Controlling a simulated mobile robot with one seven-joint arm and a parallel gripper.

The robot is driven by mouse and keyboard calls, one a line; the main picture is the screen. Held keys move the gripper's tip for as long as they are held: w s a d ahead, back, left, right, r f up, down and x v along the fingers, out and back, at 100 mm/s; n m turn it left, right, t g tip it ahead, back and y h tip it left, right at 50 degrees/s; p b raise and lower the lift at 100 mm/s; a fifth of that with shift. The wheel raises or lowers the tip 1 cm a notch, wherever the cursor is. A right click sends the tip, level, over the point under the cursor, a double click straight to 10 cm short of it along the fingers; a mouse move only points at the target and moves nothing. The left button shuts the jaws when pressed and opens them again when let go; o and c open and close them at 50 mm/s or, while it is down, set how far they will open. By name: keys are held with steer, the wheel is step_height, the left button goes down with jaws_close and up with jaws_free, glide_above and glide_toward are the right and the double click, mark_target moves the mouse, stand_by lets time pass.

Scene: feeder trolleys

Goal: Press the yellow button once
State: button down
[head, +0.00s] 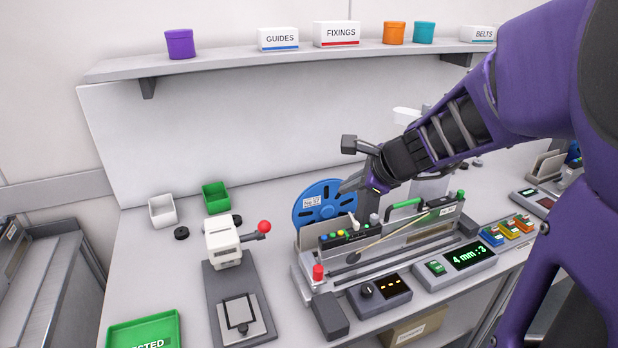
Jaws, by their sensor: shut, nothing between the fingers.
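A small yellow button (341,232) sits in a row of small coloured buttons or lamps on the top left part of the grey feeder (330,243). It is too small to tell whether it is pressed in. My gripper (347,187) is shut and empty. In the picture it is above the button, in front of the blue reel (322,203), apart from the button. How far it is from the button in depth I cannot tell.
A white lever (353,220) and green handle (405,205) rise from the feeder. A red knob (318,272) is at its left end. A press with a red ball lever (264,227) stands left. A display (468,257) is at right.

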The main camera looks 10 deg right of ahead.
mark_target(345, 236)
steer(key=shift+f, duration=0.1)
step_height(345, 236, down, 9)
steer(key=b, duration=0.8)
steer(key=shift+r, duration=0.2)
stand_by(1.5)
steer(key=shift+f+b, duration=0.4)
steer(key=shift+f, duration=0.05)
steer(key=shift+f+b, duration=0.3)
stand_by(0.4)
steer(key=shift+r, duration=0.1)
steer(key=shift+r+p, duration=0.65)
steer(key=shift+p, duration=0.05)
steer(key=shift+r, duration=0.1)
